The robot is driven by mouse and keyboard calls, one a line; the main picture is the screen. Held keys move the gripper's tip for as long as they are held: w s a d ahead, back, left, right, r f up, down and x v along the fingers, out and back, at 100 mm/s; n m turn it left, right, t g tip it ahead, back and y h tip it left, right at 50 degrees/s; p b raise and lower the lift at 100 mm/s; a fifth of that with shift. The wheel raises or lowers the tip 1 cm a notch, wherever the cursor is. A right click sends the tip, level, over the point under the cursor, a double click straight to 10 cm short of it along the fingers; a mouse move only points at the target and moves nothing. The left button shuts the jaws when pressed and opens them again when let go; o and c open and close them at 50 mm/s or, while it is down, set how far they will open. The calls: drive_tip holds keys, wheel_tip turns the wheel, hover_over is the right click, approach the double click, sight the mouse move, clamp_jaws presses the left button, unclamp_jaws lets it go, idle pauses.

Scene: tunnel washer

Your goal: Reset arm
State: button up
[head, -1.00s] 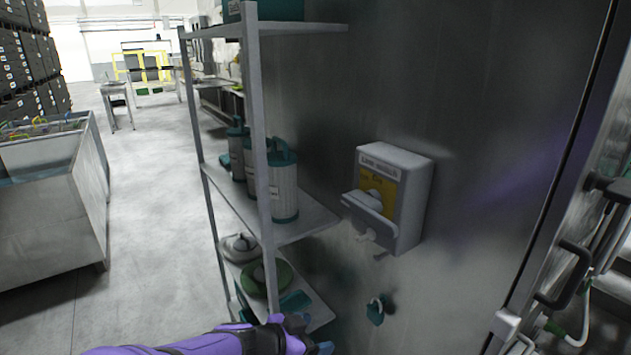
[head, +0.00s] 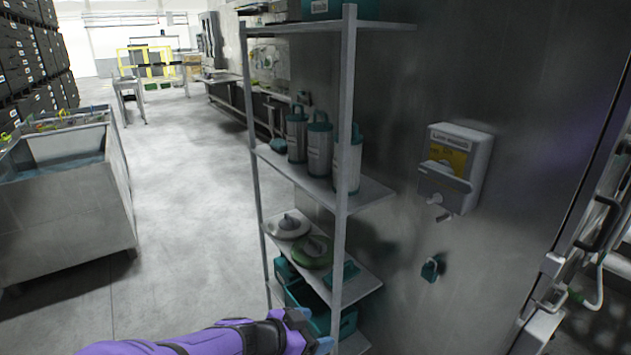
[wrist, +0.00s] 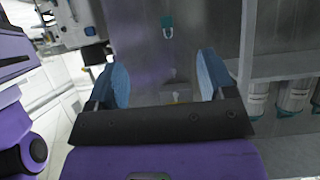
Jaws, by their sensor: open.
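My purple arm reaches in from the bottom of the head view, with its dark wrist and my gripper (head: 318,332) in front of the lower part of the shelf rack. In the wrist view my gripper (wrist: 162,85) has its two blue fingers spread wide apart. Nothing is between them.
The shelf rack (head: 346,120) stands close on my right, holding canisters (head: 320,145) and round lids (head: 288,225). A wall dispenser (head: 453,170) is fixed beyond it. A large metal tub (head: 70,210) stands at left. Open floor (head: 190,200) lies between tub and rack.

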drive_tip(key=d+r+n+g+y, duration=0.5)
drive_tip(key=d+r+g+y, duration=0.3)
drive_tip(key=d+r, duration=1.4)
drive_tip(key=s+d+r+n+t+y, duration=0.1)
drive_tip(key=s+d+r+n+t, duration=0.2)
drive_tip(key=s+r, duration=0.4)
drive_tip(key=s+d+r+n+t+y, duration=0.1)
drive_tip(key=s+d+r+n+t, duration=0.2)
drive_tip(key=s+d+r, duration=0.3)
drive_tip(key=shift+v, duration=1.2)
